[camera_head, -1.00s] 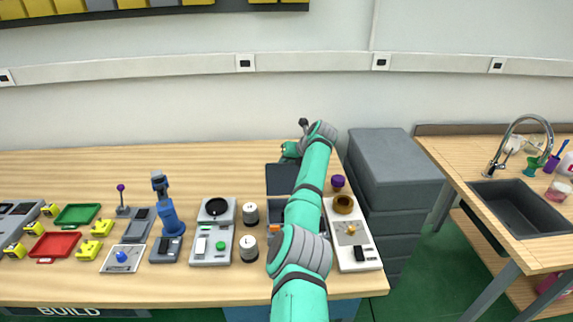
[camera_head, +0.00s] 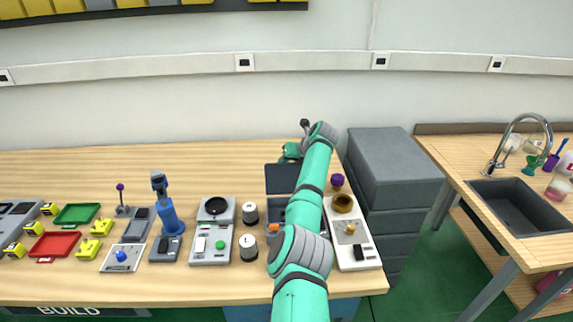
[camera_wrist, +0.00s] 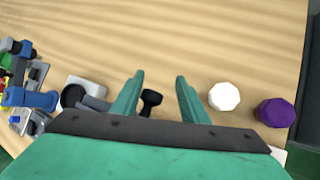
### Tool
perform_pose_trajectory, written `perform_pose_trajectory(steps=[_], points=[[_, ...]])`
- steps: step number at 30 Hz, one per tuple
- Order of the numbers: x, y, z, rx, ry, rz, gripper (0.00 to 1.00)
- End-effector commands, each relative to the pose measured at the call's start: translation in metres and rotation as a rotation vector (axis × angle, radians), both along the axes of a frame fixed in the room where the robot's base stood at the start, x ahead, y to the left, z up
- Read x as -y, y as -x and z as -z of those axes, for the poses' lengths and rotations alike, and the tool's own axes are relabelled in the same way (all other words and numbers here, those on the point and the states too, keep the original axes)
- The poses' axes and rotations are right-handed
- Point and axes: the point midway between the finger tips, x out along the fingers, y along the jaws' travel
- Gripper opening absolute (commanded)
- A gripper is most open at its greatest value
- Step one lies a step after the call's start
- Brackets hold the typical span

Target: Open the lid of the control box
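The control box (camera_head: 276,214) is a grey box at the right part of the bench in the head view, partly hidden behind my arm. Its dark flat lid (camera_head: 281,177) stands open at the box's far side. An orange part (camera_head: 273,228) shows at the box's front. My gripper (camera_head: 290,152) is beyond the lid's far edge, largely hidden by my wrist. In the wrist view my gripper (camera_wrist: 159,78) has its two teal fingers apart. A black knob-like thing (camera_wrist: 150,99) shows between them; I cannot tell whether they touch it.
A white panel (camera_head: 352,240) with a brown ring (camera_head: 343,203) lies right of my arm, with a purple knob (camera_head: 337,180) behind it. Grey stacked boxes (camera_head: 393,170) stand right. The bench's back is clear.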

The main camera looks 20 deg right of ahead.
Motion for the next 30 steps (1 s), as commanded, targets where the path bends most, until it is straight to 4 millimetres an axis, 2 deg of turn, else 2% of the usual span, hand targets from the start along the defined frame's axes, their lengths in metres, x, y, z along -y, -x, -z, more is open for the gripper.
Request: perform_pose_trajectory(steps=[1, 8, 13, 24, 30], points=[[-0.004, 0.002, 0.009, -0.013, -0.007, -0.005, 0.42], [-0.002, 0.006, -0.001, -0.008, -0.005, -0.005, 0.42], [0.004, 0.018, -0.018, -0.003, -0.003, -0.002, 0.42], [0.018, 0.057, -0.069, 0.001, 0.0, 0.0, 0.42], [0.021, 0.066, -0.081, 0.0, 0.0, 0.0, 0.42]])
